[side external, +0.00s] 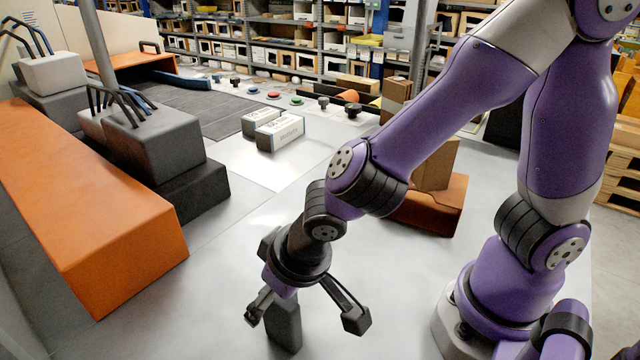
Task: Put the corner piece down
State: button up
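A dark grey upright piece (284,326), which may be the corner piece, stands below my gripper near the front edge of the view. Its full shape cannot be told from here. My gripper (306,316) points down over it with the fingers spread wide. The left finger is close to the piece, and the right finger is well apart from it. Whether the left finger touches the piece cannot be told. The top of the piece is partly hidden by the gripper.
A long orange block (90,200) and dark grey blocks with black prongs (155,140) stand at the left. Two white-labelled boxes (280,133) lie mid-table. An orange stand (430,210) with a cardboard box (437,165) is behind my arm. The grey tabletop (225,270) is clear left of my gripper.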

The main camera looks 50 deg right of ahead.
jog(key=v, duration=1.2)
jog(key=d+r+t, duration=0.1)
jog(key=d+r, duration=0.1)
jog(key=d, duration=1.3)
